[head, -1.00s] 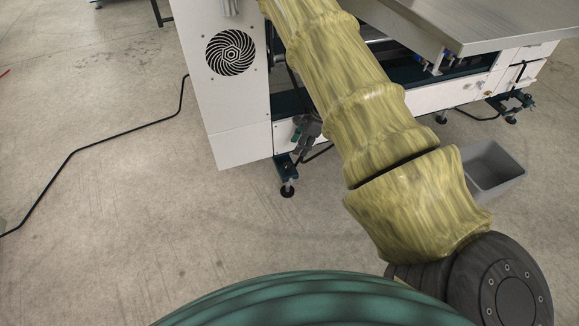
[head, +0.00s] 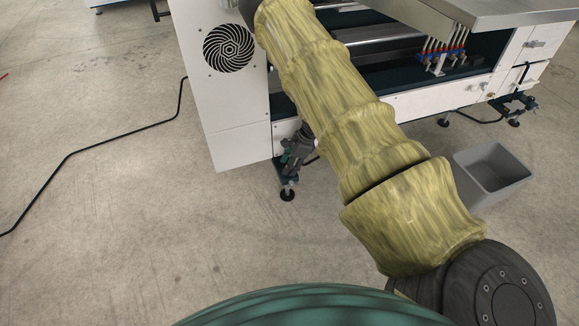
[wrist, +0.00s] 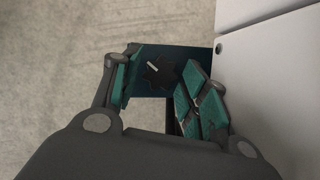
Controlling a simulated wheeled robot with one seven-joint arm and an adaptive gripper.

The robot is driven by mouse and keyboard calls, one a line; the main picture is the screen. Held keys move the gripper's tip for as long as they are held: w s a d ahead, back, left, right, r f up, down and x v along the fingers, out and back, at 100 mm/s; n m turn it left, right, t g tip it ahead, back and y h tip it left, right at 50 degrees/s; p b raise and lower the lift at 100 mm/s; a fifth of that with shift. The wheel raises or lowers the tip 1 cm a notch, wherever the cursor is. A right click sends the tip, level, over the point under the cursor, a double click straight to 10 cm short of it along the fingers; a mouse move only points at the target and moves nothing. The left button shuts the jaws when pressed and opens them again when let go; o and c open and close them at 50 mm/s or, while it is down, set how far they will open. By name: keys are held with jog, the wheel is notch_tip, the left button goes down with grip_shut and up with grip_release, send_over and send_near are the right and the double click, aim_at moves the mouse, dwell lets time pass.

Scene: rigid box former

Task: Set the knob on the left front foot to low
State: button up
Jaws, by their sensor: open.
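The knob (wrist: 160,73) is dark and star-shaped with a pale pointer mark angled to the upper left in the wrist view. It sits on the dark teal plate of the foot (wrist: 180,54). My gripper (wrist: 158,68) is open, with one teal-padded finger left of the knob and the other to its right; whether either touches it I cannot tell. In the head view my gripper (head: 295,152) is just above the left front foot (head: 286,180), at the corner of the white machine. The knob is hidden there, and no scale or label is readable.
The white machine body (head: 240,145) rises beside the foot and lies close to my right finger in the wrist view. A grey bin (head: 505,180) stands on the floor at right. A black cable (head: 110,147) runs across the floor at left. The floor in front is clear.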

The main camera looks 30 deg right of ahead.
jog(key=shift+c, duration=0.4)
jog(key=c, duration=0.7)
jog(key=shift+o, duration=0.2)
